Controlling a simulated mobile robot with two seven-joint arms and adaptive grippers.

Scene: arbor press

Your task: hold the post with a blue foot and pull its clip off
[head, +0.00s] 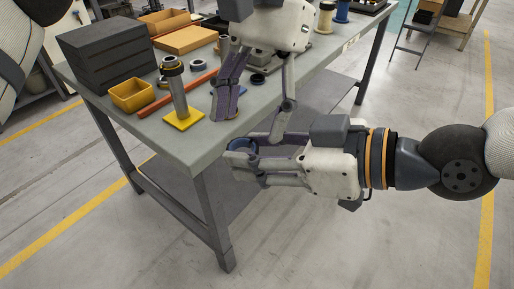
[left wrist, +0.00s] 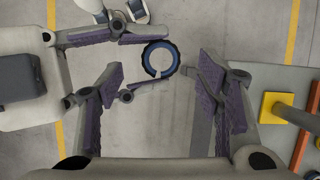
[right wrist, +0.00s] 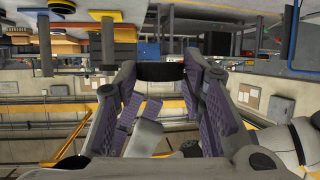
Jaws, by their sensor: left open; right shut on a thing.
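My right gripper (head: 245,155) is shut on a black-and-blue ring (left wrist: 147,61), held beyond the table's front edge. The floor shows through the ring in the left wrist view; in the right wrist view it is a dark band (right wrist: 160,72) between the fingertips. My left gripper (head: 250,128) is open, pointing down above the ring, its fingers apart from it on both sides. A grey post with a yellow foot (head: 184,120) stands upright on the table, a dark and yellow ring around its top.
A cream spool (head: 325,17) stands at the back. Floor in front is clear.

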